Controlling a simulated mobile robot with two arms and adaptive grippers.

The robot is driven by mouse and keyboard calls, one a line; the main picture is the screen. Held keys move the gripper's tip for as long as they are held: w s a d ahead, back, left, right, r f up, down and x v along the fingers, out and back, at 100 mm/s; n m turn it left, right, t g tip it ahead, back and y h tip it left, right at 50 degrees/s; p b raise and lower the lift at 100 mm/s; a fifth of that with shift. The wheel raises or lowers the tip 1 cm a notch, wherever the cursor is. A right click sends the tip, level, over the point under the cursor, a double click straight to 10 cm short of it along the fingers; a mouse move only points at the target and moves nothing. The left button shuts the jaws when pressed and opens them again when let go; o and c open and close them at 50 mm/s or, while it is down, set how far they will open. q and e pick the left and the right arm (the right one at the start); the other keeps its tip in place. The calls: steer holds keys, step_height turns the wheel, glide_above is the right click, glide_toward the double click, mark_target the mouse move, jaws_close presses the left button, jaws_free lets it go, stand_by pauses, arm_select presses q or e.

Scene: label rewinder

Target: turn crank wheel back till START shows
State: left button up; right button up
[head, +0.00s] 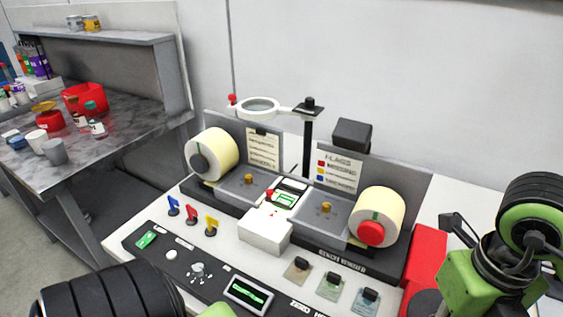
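The bench winder (345,263) stands on a white table. A left label roll (222,149) with a dark grey hub knob (199,163) and a right label roll (384,208) with a red hub knob (370,234) are mounted on its grey panels. I cannot tell which part is the crank wheel. A small white window with a green mark (286,199) sits between the rolls; I cannot read START on it. My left arm shows at the bottom left, its gripper out of view. Dark parts that may be my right gripper (457,231) show at the right; their fingers are unclear.
A magnifier ring (259,106) on a black post stands behind the rolls. A white box (266,232), coloured flags (191,215), a dark control panel with a green display (248,293) and several switches lie in front. A red block (425,262) is at the right. A cluttered side bench (75,165) stands left.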

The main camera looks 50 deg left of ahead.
steer(key=shift+d, duration=0.15)
stand_by(0.3)
steer(key=o, duration=0.8)
steer(key=shift+o, duration=0.2)
steer(key=shift+r, duration=0.1)
steer(key=shift+r+p, duration=2.25)
steer(key=shift+r, duration=2.15)
